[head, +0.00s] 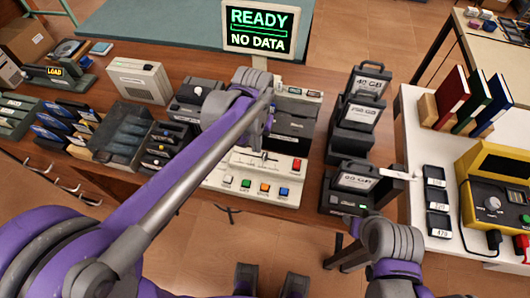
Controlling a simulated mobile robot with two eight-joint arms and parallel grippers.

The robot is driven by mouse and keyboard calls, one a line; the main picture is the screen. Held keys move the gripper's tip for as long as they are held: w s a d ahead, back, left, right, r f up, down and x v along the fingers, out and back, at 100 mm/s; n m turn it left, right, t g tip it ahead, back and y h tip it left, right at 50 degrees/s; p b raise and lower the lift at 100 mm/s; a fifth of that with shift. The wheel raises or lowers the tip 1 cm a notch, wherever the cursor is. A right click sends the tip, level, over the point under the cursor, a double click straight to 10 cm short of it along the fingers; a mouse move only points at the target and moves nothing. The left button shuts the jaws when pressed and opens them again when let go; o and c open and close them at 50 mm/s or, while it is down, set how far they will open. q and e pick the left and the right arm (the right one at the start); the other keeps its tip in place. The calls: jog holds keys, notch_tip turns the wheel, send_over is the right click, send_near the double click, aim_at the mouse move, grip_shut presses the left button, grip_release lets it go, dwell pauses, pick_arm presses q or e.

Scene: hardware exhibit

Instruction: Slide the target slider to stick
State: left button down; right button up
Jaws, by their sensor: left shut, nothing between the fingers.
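A pale control panel (222,181) stands on the wooden bench in the head view. It has a horizontal slider slot with a small dark slider knob (264,156) above a row of coloured buttons. The labels along the slot are too small to read. My left gripper (268,126) is over the back of the panel, just beyond the slider knob, shut and empty. My left arm hides the panel's left part; contact with the knob cannot be made out.
A screen (259,28) behind the panel reads READY, NO DATA. Labelled drive boxes (356,180) stand to the right of the panel. Dark trays (123,136) stand to the left. A white table (410,218) at the right holds books and a yellow meter (492,194).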

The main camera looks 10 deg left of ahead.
aim_at(267, 155)
pick_arm(q)
jog(key=shift+f+b, duration=1)
jog(key=shift+f, duration=0.45)
dwell(0.3)
jog(key=shift+d, duration=1.7)
jog(key=shift+a, duration=0.25)
dwell(0.7)
jog(key=shift+r+p, duration=2.4)
jog(key=shift+r, duration=1.15)
